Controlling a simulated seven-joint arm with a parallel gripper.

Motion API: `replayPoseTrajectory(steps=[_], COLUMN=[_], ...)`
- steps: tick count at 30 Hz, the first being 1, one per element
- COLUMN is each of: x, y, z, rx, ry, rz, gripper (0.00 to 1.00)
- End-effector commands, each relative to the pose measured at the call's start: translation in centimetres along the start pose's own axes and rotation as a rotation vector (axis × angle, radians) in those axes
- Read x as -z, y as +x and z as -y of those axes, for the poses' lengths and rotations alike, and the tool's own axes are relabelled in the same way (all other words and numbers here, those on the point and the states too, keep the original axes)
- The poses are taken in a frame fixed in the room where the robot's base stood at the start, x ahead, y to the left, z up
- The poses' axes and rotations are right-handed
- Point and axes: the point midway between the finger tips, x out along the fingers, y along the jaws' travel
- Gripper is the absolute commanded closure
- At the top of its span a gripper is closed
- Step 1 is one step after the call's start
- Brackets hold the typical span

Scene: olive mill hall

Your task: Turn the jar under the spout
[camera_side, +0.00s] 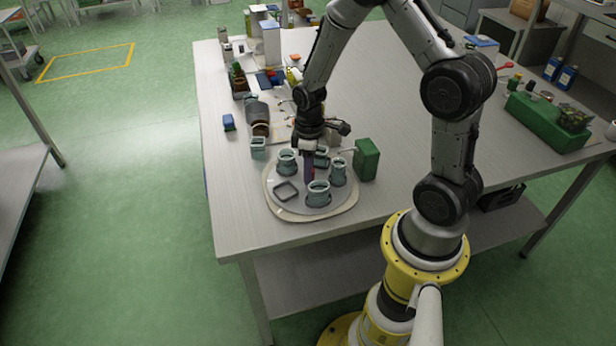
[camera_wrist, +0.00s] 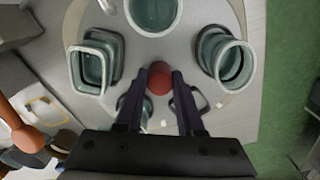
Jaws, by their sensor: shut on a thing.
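A pale round turntable (camera_side: 270,207) on the bench carries several grey-green glass jars. A jar behind my gripper is partly hidden. A dark square frame (camera_side: 285,191) on the disc is empty. My gripper (camera_side: 310,180) points down at the disc's middle, shut on a red knob (camera_wrist: 159,78). A green box (camera_side: 367,160) has a short pale spout (camera_side: 347,150) reaching left, near the right jar; exact alignment is unclear.
A square jar (camera_side: 258,148) stands off the disc at its upper left. A long green crate (camera_side: 546,122) sits at the right. The bench front edge is close to the disc.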

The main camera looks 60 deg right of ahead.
Motion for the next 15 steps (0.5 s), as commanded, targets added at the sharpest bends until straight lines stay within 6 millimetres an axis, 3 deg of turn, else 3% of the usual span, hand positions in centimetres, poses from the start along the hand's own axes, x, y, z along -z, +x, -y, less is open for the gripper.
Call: replayPoseTrajectory(steps=[15], x=[0.00], y=[-0.04], z=[0.02], rx=[0.000], ry=[0.069], rz=[0.000], gripper=[1.00])
